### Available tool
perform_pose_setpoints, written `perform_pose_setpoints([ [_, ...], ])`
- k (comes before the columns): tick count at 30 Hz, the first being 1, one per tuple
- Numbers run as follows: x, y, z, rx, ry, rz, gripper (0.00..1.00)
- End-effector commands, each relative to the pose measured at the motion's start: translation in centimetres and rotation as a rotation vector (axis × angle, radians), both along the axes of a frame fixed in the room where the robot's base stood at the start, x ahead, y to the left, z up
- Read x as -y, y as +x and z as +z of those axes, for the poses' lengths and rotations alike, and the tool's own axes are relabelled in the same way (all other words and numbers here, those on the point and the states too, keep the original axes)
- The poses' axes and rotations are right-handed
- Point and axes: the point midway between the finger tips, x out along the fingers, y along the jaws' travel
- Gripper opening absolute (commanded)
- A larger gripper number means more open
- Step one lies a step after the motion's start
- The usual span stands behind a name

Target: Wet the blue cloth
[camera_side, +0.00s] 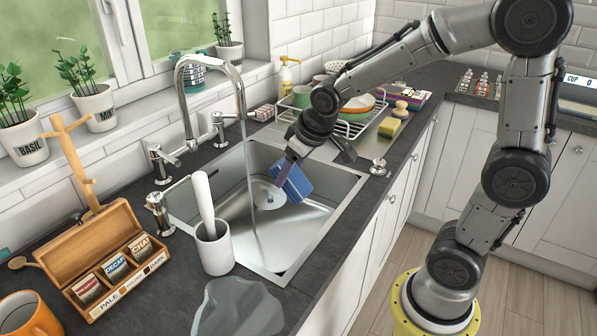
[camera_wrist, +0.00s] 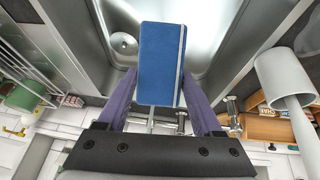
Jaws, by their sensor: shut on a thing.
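My gripper (camera_side: 287,167) is shut on a flat blue rectangular thing (camera_wrist: 160,60) and holds it inside the sink (camera_side: 318,213). In the wrist view it looks like a hardcover notebook with a pale elastic band along one side, not like a loose cloth. In the side view the blue notebook (camera_side: 293,183) is tilted, above the sink floor. Water (camera_side: 250,165) runs from the curved tap (camera_side: 212,62) into the basin. The stream passes left of the notebook with a gap in the side view. I see no separate blue cloth.
A white cup with a pestle (camera_side: 213,250) and a wooden tea box (camera_side: 112,262) stand left of the sink. A dish rack (camera_side: 335,120) and a yellow sponge (camera_side: 389,127) are behind it. A flat grey patch (camera_side: 236,308) lies at the front.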

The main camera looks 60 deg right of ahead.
Motion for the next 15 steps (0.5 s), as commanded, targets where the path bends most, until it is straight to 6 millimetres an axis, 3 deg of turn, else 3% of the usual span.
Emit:
perform_pose_setpoints([
  [15, 0.6, 4.7, -0.9, 0.001, 0.000, 0.000, 0.04],
])
